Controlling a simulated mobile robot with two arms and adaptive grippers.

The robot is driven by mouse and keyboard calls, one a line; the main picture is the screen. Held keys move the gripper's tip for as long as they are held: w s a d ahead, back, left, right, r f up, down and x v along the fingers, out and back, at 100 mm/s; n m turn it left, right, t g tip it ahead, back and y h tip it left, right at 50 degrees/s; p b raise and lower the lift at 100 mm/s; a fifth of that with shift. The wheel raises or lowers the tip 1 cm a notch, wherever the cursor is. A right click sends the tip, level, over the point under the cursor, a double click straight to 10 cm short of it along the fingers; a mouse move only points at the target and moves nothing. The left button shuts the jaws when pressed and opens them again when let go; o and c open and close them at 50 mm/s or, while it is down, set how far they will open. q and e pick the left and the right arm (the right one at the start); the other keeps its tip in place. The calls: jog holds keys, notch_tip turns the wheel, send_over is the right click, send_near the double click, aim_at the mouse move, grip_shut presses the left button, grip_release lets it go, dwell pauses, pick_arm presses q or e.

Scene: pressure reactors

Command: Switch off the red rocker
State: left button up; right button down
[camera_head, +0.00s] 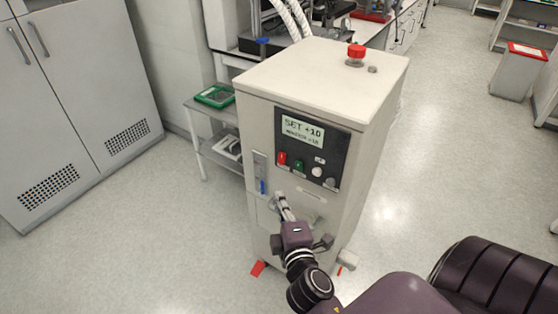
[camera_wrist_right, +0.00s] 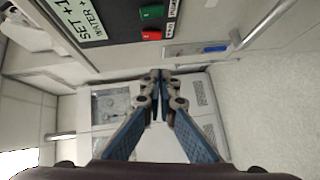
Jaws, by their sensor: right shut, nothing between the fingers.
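The red rocker (camera_head: 282,158) is on the dark control panel (camera_head: 338,143) of the beige machine, left of a green rocker (camera_head: 298,165) and below a lit display. In the right wrist view the red rocker (camera_wrist_right: 151,35) shows near the top, beside the green one (camera_wrist_right: 151,12). My right gripper (camera_head: 279,196) is shut and empty in front of the machine, below the red rocker and apart from it. Its closed fingertips (camera_wrist_right: 160,74) show in the right wrist view. I cannot tell from the pictures whether the rocker is on or off. My left gripper is not in view.
The beige machine (camera_head: 320,75) has a red knob (camera_head: 356,54) on top. A blue-marked fitting (camera_head: 262,186) is on its front, left of my right gripper. A small shelf with a green tray (camera_head: 214,96) stands at left. Floor (camera_head: 150,230) is clear at front left.

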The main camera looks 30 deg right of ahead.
jog(key=p, duration=0.3)
send_near(280, 161)
jog(key=w+a, duration=0.2)
jog(key=w, duration=0.3)
jog(key=shift+w+d+f, duration=0.2)
jog(key=shift+d, duration=0.45)
jog(key=shift+w+d+f, duration=0.15)
jog(key=shift+d, duration=0.5)
jog(key=shift+w+d+f, duration=0.2)
jog(key=shift+d, duration=0.4)
jog(key=b, duration=0.2)
jog(key=t+b, duration=0.1)
jog(key=b, duration=0.1)
jog(key=shift+w+d+f+n, duration=0.1)
jog(key=shift+d+n, duration=0.15)
jog(key=shift+n, duration=0.15)
jog(key=shift+h, duration=0.3)
jog(key=shift+f, duration=0.1)
